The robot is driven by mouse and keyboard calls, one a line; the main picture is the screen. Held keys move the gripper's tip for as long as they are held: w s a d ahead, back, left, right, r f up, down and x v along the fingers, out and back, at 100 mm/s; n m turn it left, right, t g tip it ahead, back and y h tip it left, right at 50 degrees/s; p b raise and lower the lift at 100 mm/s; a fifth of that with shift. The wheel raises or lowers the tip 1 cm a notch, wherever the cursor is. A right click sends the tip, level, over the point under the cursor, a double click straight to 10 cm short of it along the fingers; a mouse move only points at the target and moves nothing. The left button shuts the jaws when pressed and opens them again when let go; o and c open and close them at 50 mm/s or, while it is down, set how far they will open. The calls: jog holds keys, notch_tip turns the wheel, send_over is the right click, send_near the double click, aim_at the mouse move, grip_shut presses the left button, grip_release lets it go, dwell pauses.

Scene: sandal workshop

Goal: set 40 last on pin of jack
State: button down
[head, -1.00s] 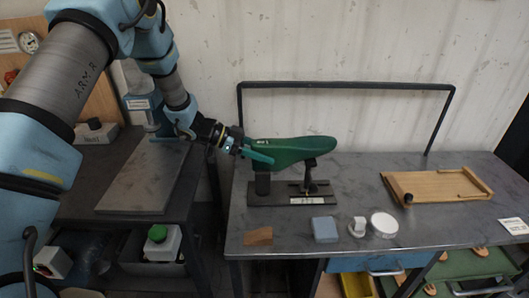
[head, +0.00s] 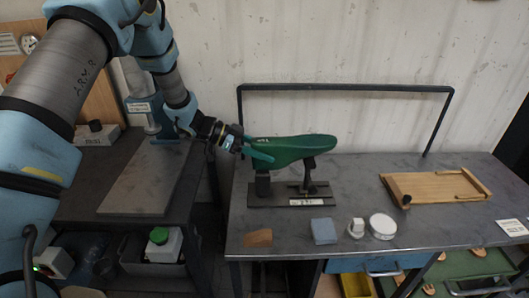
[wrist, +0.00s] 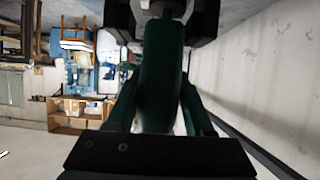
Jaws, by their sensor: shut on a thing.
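The dark green last (head: 295,150) lies roughly level over the jack (head: 268,198), a black base with two upright posts on the right bench. My gripper (head: 261,157) is shut on its left end, with the teal fingers along its sides. In the wrist view, the last (wrist: 160,75) runs up between the two fingers. The last's underside is at or just above the post tops. I cannot tell whether it touches them or whether the pin is inside it. The size marking is too small to read.
A black rail (head: 345,87) stands behind the jack. A wooden tray (head: 430,187) is at the right. A gap separates the left bench (head: 140,190).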

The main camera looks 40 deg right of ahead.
aim_at(263, 140)
jog(key=shift+r+p, duration=1.25)
jog(key=shift+r, duration=0.55)
